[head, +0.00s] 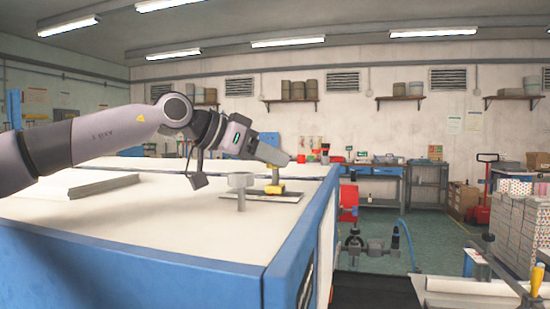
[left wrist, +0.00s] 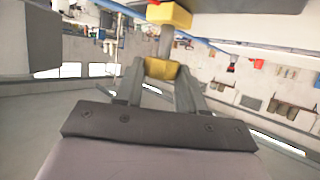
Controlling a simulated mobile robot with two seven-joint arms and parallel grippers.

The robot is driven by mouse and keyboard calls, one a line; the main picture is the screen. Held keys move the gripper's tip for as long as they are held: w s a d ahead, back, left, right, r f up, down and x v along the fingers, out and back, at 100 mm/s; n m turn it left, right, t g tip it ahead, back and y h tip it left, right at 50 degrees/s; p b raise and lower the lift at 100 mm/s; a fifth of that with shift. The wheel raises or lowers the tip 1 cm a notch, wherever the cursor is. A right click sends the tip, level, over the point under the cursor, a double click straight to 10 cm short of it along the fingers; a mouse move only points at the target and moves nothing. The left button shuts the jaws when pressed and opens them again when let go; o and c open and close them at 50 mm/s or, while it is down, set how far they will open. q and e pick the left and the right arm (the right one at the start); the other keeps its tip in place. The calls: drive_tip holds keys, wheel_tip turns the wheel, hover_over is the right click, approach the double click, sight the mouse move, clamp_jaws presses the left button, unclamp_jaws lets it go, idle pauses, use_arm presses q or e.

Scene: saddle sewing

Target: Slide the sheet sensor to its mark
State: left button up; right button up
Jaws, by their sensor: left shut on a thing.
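In the left wrist view the fingers (left wrist: 160,82) are shut on a yellow piece (left wrist: 161,69) at the end of the post. The yellow block (left wrist: 168,14) shows beyond it. I cannot make out a mark on the plate. My right gripper is not in view.
A stack of pale sheets (head: 85,186) lies at the left of the white top (head: 150,225). The blue machine edge (head: 300,240) drops to the floor on the right.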

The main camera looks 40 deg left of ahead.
use_arm(q)
drive_tip(key=shift+s+a, duration=0.3)
drive_tip(key=shift+a, duration=0.25)
drive_tip(key=shift+s+a, duration=0.25)
drive_tip(key=shift+a, duration=0.25)
drive_tip(key=o, duration=1.2)
drive_tip(key=shift+s+a+r+b, duration=0.15)
drive_tip(key=shift+s+r+b, duration=0.1)
drive_tip(key=shift+s+b, duration=0.3)
drive_tip(key=shift+b+v, duration=0.55)
drive_tip(key=shift+v, duration=2.45)
drive_tip(key=shift+f, duration=0.1)
